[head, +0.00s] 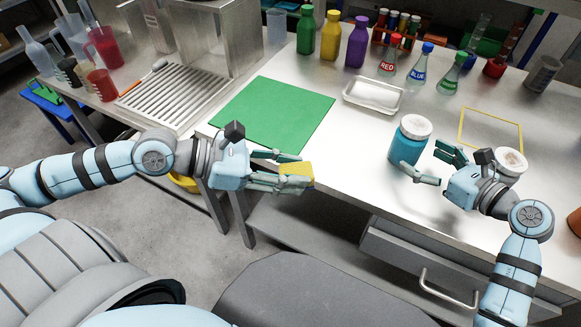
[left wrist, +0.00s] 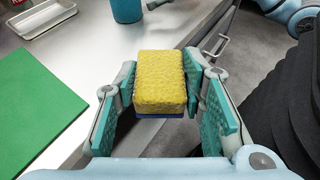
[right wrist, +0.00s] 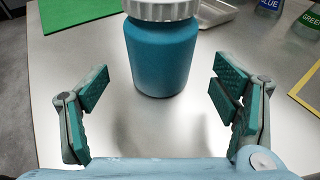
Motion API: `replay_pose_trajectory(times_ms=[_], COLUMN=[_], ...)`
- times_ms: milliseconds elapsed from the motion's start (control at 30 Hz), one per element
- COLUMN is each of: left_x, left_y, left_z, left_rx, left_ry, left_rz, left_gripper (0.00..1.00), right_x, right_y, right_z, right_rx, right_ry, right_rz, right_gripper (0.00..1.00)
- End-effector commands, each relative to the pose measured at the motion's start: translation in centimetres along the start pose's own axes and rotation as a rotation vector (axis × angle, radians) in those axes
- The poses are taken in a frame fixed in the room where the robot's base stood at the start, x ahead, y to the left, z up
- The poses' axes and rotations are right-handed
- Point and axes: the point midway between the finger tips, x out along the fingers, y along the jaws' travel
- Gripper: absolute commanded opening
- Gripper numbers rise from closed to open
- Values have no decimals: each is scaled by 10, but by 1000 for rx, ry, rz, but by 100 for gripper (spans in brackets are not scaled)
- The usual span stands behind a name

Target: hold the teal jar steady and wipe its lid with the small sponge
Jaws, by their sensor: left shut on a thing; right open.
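The teal jar (head: 408,148) with a white ribbed lid (head: 416,127) stands upright on the metal table. My right gripper (head: 438,166) is open beside the jar. In the right wrist view the jar (right wrist: 162,55) stands ahead, between and beyond the spread fingers, and does not appear to touch them. My left gripper (head: 283,172) is shut on the small yellow sponge (head: 297,170), held in the air near the table's front edge. In the left wrist view the sponge (left wrist: 160,82) sits between the finger pads, with a blue underside.
A green mat (head: 273,112) lies left of the jar, and a white tray (head: 373,96) behind it. A yellow outlined square (head: 490,131) is at the right. Another white-lidded container (head: 512,162) stands near my right wrist. Flasks and bottles line the back.

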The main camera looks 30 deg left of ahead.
Motion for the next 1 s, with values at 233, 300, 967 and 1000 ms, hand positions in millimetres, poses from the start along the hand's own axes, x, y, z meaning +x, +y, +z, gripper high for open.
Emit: replay_pose_trajectory(times_ms=[233, 300, 967, 1000], left_x=[10, 10, 10, 10], left_y=[0, 0, 0, 0], left_z=[-21, -22, -22, -22], left_rx=[1, 1, 2, 2], left_ry=[-1, -1, -1, -1], left_rz=[-1, -2, -3, -3], left_gripper=[19, 19, 19, 19], right_x=[38, 43, 44, 44], right_y=[-1, 0, -1, -1], right_z=[-3, -2, 0, 0], right_rx=[1, 2, 2, 2], right_ry=[-2, -1, -1, -1], right_rz=[-2, -2, -4, -3], right_gripper=[81, 81, 43, 43])
